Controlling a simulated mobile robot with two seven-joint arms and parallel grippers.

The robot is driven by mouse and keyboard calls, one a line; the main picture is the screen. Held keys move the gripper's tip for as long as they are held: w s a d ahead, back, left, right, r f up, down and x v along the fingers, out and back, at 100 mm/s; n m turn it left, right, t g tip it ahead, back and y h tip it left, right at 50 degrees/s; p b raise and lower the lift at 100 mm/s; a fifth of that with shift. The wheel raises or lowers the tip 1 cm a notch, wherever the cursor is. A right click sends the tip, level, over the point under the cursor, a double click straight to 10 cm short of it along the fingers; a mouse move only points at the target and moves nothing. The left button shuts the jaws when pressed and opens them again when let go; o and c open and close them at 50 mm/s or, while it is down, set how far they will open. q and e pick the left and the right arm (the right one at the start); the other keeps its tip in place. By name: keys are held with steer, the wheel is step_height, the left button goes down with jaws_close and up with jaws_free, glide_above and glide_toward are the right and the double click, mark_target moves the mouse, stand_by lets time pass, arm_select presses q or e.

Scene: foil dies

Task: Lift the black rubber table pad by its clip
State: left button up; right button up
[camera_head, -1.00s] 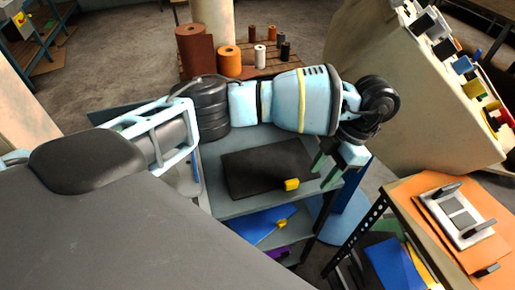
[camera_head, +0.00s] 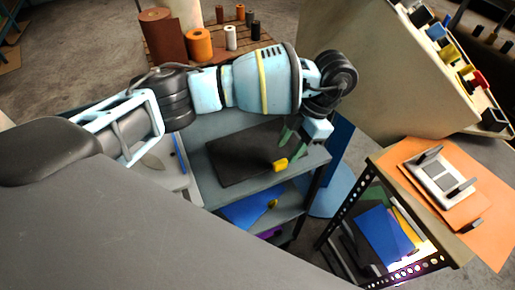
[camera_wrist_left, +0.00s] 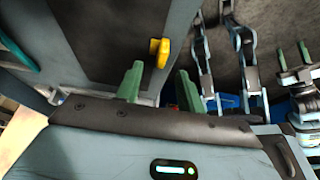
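The black rubber table pad (camera_head: 240,153) lies flat on the top shelf of a grey rack. Its yellow clip (camera_head: 280,165) sits on the pad's front edge. In the left wrist view the pad (camera_wrist_left: 105,30) fills the upper part and the clip (camera_wrist_left: 160,52) stands just beyond the fingers. My left gripper (camera_head: 290,132) is open and empty over the pad's right part, close to the clip but apart from it. In the left wrist view the clip shows between the lines of its two green fingers (camera_wrist_left: 158,80). My right gripper (camera_wrist_left: 291,50) appears at the far right there, fingers apart, empty.
Lower rack shelves hold a blue sheet (camera_head: 248,208) with a yellow clip and a purple one. An orange-topped stand (camera_head: 415,165) is at the right. A pallet with rolls (camera_head: 199,45) stands behind. A tilted beige panel (camera_head: 395,85) is at the back right.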

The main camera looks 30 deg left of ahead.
mark_target(279, 162)
arm_select(q)
steer(key=x, duration=0.5)
steer(key=shift+s, duration=0.2)
jaws_close()
